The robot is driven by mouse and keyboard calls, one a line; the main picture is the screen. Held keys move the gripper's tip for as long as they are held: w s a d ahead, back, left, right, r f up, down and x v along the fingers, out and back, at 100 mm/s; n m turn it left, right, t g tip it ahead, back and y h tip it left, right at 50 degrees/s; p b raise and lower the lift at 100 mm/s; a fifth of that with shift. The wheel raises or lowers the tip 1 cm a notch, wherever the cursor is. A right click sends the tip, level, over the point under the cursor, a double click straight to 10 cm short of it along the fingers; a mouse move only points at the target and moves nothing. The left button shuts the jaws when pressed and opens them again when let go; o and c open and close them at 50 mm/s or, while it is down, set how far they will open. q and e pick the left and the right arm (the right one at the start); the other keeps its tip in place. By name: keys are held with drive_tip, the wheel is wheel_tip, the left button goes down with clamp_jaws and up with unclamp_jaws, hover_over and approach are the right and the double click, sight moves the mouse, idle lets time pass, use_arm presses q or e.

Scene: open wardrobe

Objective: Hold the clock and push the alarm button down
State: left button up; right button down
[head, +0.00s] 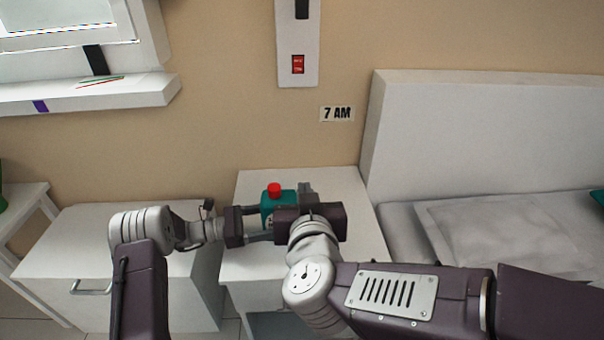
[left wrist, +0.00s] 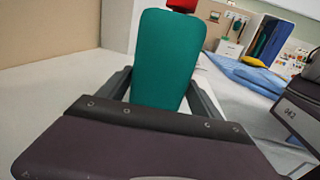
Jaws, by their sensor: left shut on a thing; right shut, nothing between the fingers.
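The teal clock (head: 269,203) with its red alarm button (head: 274,189) on top stands upright at the white nightstand (head: 345,215). My left gripper (head: 264,223) is shut on the clock from the left. In the left wrist view, the clock's teal side (left wrist: 166,55) is between the two fingers, and the red button (left wrist: 182,4) is cut off by the top edge. My right gripper (head: 306,188) is shut and empty, just right of the clock and beyond my right wrist. It appears apart from the button. My right wrist hides the clock's lower right part.
A white drawer cabinet (head: 60,245) stands left of the nightstand. A bed with a white headboard (head: 480,130) and pillow (head: 490,235) is at the right. A wall panel has a red switch (head: 298,64), with a "7 AM" sign (head: 337,114) nearby.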

use_arm(q)
drive_tip(key=o, duration=1.3)
drive_tip(key=shift+a, duration=0.1)
drive_tip(key=a, duration=0.3)
drive_tip(key=shift+s+a+r+p, duration=0.15)
drive_tip(key=shift+s+r+p, duration=0.1)
drive_tip(key=shift+p, duration=0.15)
drive_tip(key=shift+s+a+r, duration=0.15)
drive_tip(key=shift+s+a, duration=0.05)
drive_tip(key=shift+a, duration=0.9)
drive_tip(key=shift+s+a+r, duration=0.1)
drive_tip(key=shift+s+a, duration=0.1)
drive_tip(key=shift+a, duration=0.9)
